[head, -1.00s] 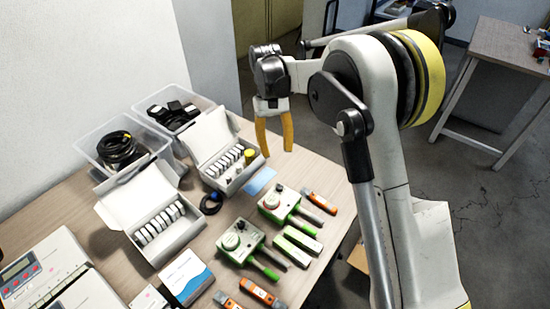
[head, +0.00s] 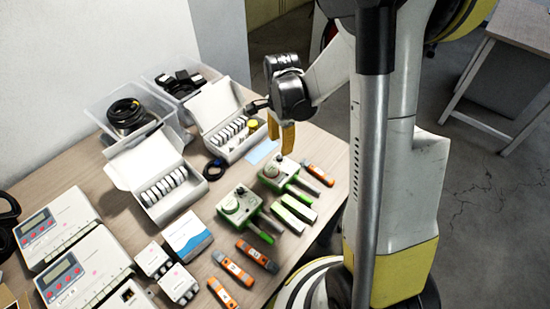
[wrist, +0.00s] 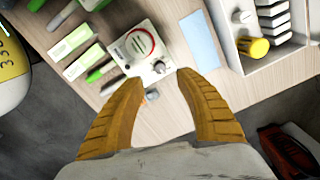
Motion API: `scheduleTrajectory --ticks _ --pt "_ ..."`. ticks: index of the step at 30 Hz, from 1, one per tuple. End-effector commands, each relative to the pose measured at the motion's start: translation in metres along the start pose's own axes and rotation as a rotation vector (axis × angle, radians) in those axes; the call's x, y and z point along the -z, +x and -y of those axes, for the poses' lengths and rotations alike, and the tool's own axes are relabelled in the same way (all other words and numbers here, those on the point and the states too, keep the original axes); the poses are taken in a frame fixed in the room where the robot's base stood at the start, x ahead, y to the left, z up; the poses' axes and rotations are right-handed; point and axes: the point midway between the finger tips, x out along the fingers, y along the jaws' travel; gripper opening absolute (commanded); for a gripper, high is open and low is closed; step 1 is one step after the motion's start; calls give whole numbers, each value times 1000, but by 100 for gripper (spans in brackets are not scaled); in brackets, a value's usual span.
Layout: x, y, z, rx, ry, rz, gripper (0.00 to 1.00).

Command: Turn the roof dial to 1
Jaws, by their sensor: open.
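Two grey-and-green units with round dials lie on the table: a farther one (head: 281,172) and a nearer one (head: 238,206). I cannot read which is the roof one. My gripper (head: 281,136) is open and empty, pointing down just above and behind the farther unit. In the wrist view, that unit (wrist: 125,52) shows a large round dial with a red ring (wrist: 140,41) and a small grey knob (wrist: 160,67). My open fingers (wrist: 160,82) are on either side of the space just below this knob in the picture, without visible contact. The dial markings are too small to read.
Green-and-white sticks (head: 294,213) and orange testers (head: 257,257) lie near the units. An open white box (head: 227,143) with a yellow-capped item stands behind left, beside a blue card (head: 262,152).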

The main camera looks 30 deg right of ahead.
Motion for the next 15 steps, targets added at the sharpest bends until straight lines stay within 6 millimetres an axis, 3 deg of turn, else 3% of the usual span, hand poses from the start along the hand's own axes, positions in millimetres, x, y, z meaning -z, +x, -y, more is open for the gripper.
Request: scheduleTrajectory --ticks 1,6,15 --pt "0 16 0 0 -1 0 41" --pt "0 46 0 -1 -2 0 41" --pt "0 66 0 -1 -3 0 41"
